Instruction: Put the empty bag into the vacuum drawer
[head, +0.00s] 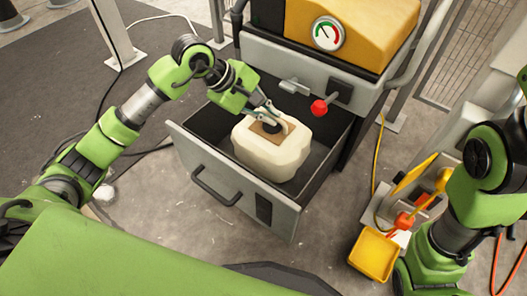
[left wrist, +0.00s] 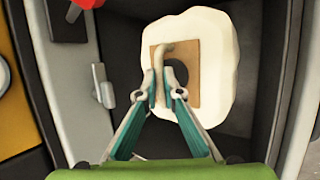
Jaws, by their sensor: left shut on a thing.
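The bag (head: 268,158) is a puffy cream-white block with a brown patch and a dark round hole on top. It sits inside the open grey vacuum drawer (head: 225,185), within its walls. My left gripper (head: 272,113) reaches into the drawer from above and is shut on the bag at a tan raised strip on the patch. In the left wrist view the gripper (left wrist: 161,88) has its two fingers on either side of this strip, and the bag (left wrist: 217,55) spreads beyond them. Whether the bag touches the drawer floor is hard to tell. My right gripper is not in view.
The machine (head: 365,35) with a yellow top and pressure gauge (head: 328,33) stands behind the drawer. A red knob (head: 319,107) sticks out above the drawer's back right. A yellow bin (head: 374,255) and tools are at right, near my right arm. Floor left of the drawer is mostly clear.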

